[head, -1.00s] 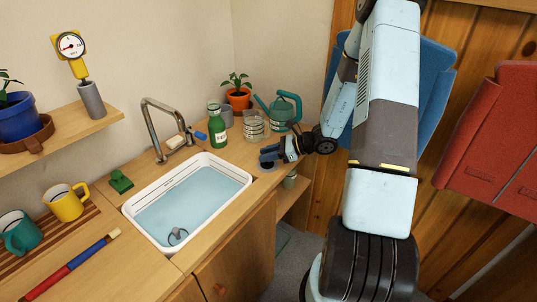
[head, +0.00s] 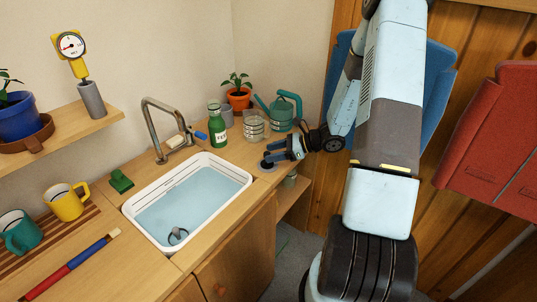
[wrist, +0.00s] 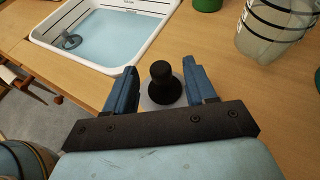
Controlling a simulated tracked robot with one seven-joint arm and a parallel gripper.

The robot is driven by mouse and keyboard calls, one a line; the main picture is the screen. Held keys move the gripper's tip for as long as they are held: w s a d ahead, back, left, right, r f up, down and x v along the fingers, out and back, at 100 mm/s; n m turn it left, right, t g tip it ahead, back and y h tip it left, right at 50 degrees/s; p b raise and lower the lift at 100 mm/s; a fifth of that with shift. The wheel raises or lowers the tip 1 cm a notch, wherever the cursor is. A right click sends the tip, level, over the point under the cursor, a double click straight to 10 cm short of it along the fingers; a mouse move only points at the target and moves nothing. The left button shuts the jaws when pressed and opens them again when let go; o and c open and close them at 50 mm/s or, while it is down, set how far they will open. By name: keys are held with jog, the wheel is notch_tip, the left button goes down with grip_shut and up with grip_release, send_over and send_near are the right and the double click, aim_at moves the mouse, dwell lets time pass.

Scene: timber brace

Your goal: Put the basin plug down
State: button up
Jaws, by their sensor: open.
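The basin plug (wrist: 162,84), a black knob on a pale grey disc, stands upright on the wooden counter to the right of the basin. It shows small in the head view (head: 267,165). My gripper (wrist: 165,82) is open, with one blue finger on each side of the knob and a gap to each. In the head view my gripper (head: 273,160) is low over the counter by the plug.
The white basin (head: 238,172) holds water and a grey fitting with a ring (head: 176,236). A green bottle (head: 216,127), a banded glass jar (head: 254,128) and a teal watering can (head: 284,112) stand behind my gripper. The counter's front edge is close.

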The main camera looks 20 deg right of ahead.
jog(key=v, duration=0.9)
jog(key=s+a+r+n+g+h, duration=0.2)
jog(key=s+a+r+n+h, duration=0.1)
jog(key=s+a+r+n, duration=0.4)
jog(key=s+a+r+n+g+h, duration=0.25)
jog(key=r+n, duration=0.25)
jog(key=r, duration=0.5)
jog(key=s+r+n+t+h, duration=0.4)
jog(key=s+r+n+h, duration=0.3)
jog(key=s+r+n, duration=0.3)
jog(key=shift+s+r+t, duration=0.35)
jog(key=shift+s+r, duration=1)
jog(key=shift+s, duration=0.9)
